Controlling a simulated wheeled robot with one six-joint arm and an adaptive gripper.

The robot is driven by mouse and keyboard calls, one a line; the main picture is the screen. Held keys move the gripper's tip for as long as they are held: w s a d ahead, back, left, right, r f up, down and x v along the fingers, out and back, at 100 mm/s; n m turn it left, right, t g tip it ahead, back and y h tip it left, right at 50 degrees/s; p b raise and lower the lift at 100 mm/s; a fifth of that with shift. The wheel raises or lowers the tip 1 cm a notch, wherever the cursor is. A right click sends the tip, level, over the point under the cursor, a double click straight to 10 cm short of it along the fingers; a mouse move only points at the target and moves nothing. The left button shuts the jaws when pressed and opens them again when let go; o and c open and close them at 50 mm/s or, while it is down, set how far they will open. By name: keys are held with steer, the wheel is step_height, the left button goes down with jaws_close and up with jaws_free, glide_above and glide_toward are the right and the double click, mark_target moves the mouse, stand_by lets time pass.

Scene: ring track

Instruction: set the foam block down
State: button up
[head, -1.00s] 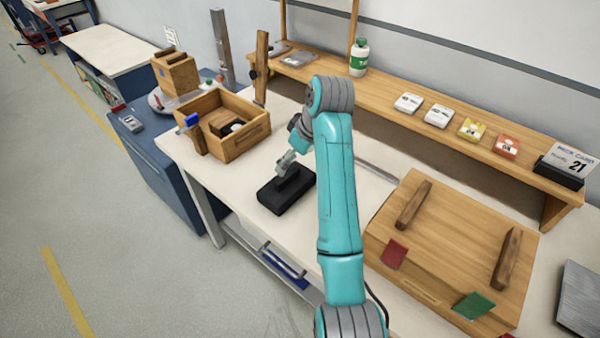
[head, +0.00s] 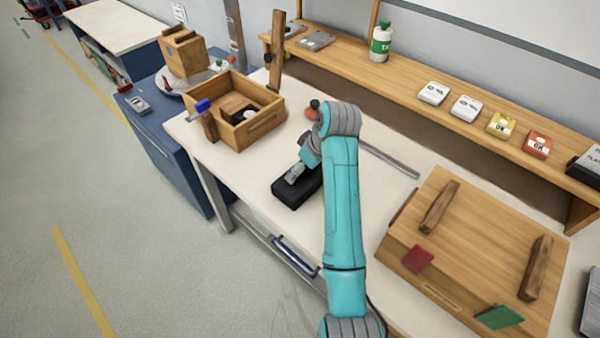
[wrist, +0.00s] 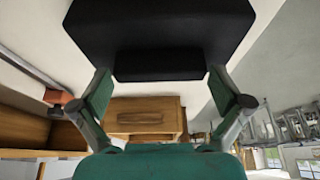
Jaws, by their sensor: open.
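The black foam block (head: 296,190) rests on the white workbench (head: 262,165), partly hidden behind my arm in the head view. In the wrist view the black block (wrist: 160,30) fills the top centre, with a narrower step facing me. My gripper (head: 297,174) is at the block's upper side in the head view. In the wrist view its two fingers (wrist: 160,85) stand apart, one on each side of the narrower step. Small gaps seem to show, but I cannot tell whether the fingertips touch it.
A wooden open box (head: 262,132) stands left of the block, and a wooden case (head: 470,245) with dark handles stands to the right. A metal bar (head: 392,160) lies behind my arm. A wooden shelf (head: 400,75) runs along the back. The bench's front edge is close to the block.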

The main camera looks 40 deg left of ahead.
steer(key=shift+a+f, duration=0.15)
steer(key=shift+f, duration=0.3)
steer(key=c, duration=0.7)
steer(key=shift+r, duration=0.1)
